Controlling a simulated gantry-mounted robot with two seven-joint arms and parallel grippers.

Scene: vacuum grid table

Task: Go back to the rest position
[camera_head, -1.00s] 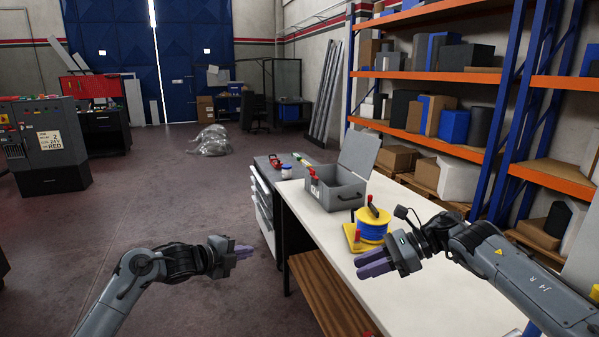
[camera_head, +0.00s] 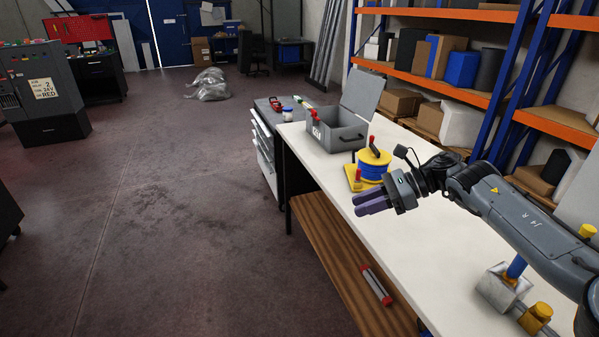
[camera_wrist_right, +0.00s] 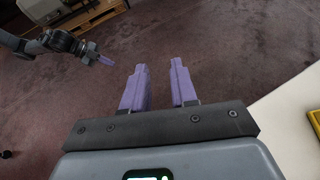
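My right gripper (camera_head: 372,203) is held over the near-left edge of the white worktable (camera_head: 408,248), with its purple fingers pointing left. In the right wrist view its two fingers (camera_wrist_right: 160,82) stand apart with nothing between them and bare floor beyond. My left arm is outside the head view. My left gripper (camera_wrist_right: 104,59) shows small at the upper left of the right wrist view, out over the floor; I cannot make out the gap between its fingers.
A blue cable spool on a yellow stand (camera_head: 372,167) sits just behind my right gripper. An open grey toolbox (camera_head: 335,135) stands farther back. A red-and-grey object (camera_head: 376,285) lies on the wooden lower shelf (camera_head: 335,258).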

